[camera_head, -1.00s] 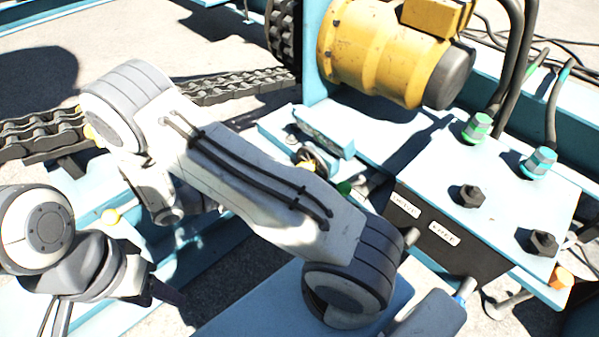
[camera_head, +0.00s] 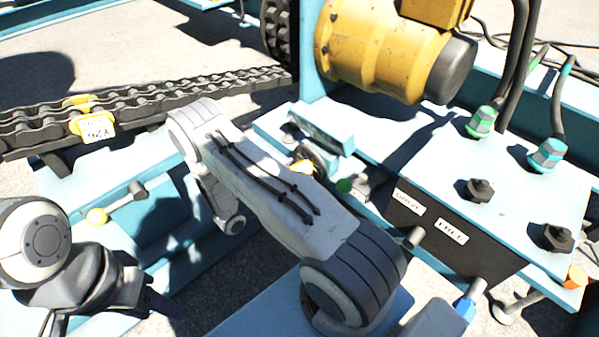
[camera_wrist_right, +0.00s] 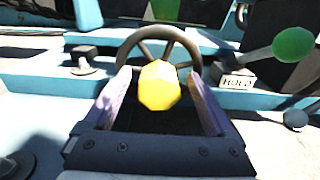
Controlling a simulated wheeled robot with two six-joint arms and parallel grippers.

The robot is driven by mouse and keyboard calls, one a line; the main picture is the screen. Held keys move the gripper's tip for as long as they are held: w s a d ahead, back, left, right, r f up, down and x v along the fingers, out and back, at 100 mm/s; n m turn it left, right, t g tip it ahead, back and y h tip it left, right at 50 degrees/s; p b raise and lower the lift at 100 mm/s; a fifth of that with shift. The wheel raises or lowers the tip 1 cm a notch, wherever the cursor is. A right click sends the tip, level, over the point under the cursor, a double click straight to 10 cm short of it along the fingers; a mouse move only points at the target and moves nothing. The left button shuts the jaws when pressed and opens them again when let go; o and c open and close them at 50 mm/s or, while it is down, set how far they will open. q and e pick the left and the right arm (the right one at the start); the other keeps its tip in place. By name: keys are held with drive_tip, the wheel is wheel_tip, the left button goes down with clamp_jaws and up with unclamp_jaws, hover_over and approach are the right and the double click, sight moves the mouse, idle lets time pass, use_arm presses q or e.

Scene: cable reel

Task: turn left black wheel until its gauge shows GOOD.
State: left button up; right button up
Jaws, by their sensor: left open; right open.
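A black spoked wheel (camera_wrist_right: 165,48) with a yellow knob (camera_wrist_right: 160,85) is ahead of my right gripper (camera_wrist_right: 162,98) in the right wrist view. The gripper is open, and the knob appears between its fingers, with a gap on each side. In the head view the wheel (camera_head: 313,156) is partly hidden behind my right arm, and the right gripper is hidden there too. My left gripper (camera_head: 158,302) is at the lower left, open and away from the wheel. I see no gauge reading GOOD.
A green-knobbed lever (camera_wrist_right: 292,45) and a HOLD label (camera_wrist_right: 237,83) are right of the wheel.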

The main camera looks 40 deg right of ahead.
drive_tip(key=shift+d, duration=1)
clamp_jaws()
drive_tip(key=shift+w+a, duration=0.1)
drive_tip(key=shift+a, duration=0.05)
